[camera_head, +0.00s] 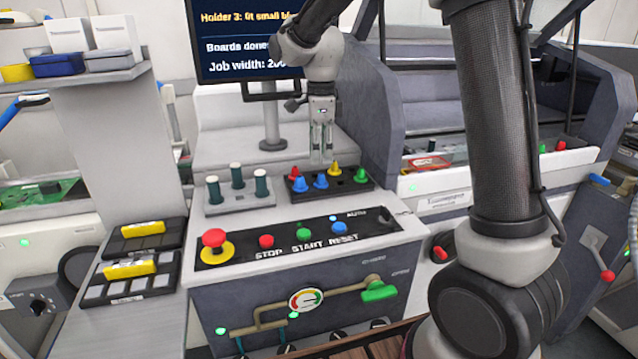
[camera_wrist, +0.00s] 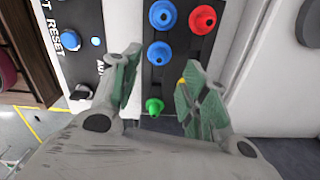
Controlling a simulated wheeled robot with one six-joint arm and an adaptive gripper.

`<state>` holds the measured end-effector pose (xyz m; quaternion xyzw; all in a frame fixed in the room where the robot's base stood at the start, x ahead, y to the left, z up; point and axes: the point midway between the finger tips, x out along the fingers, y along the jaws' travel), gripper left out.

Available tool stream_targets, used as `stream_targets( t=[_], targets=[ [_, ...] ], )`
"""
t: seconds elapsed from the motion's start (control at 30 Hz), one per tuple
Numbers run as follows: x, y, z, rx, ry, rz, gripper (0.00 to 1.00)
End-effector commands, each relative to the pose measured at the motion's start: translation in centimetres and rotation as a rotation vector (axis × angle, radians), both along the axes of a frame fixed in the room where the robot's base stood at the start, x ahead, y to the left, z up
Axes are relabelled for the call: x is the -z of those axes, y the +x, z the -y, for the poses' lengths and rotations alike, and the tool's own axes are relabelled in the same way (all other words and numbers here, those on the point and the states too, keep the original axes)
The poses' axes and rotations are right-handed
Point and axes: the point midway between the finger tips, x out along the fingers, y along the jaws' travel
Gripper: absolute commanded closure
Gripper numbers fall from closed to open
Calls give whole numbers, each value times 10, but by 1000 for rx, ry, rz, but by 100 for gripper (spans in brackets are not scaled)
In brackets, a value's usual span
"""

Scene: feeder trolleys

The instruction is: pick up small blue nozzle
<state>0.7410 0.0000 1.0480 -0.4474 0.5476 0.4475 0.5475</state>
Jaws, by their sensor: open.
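Two blue nozzles stand upright in a black nozzle tray (camera_head: 345,187) on the machine top. The left blue nozzle (camera_head: 299,184) is beside a red nozzle (camera_head: 295,172); the other blue nozzle (camera_head: 320,181) is nearer the tray's middle. In the wrist view, one blue nozzle (camera_wrist: 162,15) is at the top and the other blue nozzle (camera_wrist: 159,53) is lower, just beyond my fingertips. My gripper (camera_head: 322,156) points down above the tray, open and empty; its green-padded fingers also show in the wrist view (camera_wrist: 158,84).
A yellow nozzle (camera_head: 335,169) and a green nozzle (camera_head: 361,175) share the tray. The yellow one is partly hidden by a finger in the wrist view. A grey holder with green, white-topped posts (camera_head: 237,176) stands left. The button panel (camera_head: 285,243) is in front, a monitor (camera_head: 245,50) behind.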

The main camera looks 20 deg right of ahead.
Motion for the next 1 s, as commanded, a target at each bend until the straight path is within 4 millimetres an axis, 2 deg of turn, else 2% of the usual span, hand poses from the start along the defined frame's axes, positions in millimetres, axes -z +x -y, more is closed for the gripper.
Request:
stream_targets(
  t=[0.43,0.53,0.73,1.0],
  targets=[
    [63,-1,-1,-3,-1,-2,56],
    [69,0,-1,-3,0,0,56],
    [70,0,-1,-3,0,0,56],
    [70,0,-1,-4,0,0,100]
  ],
)
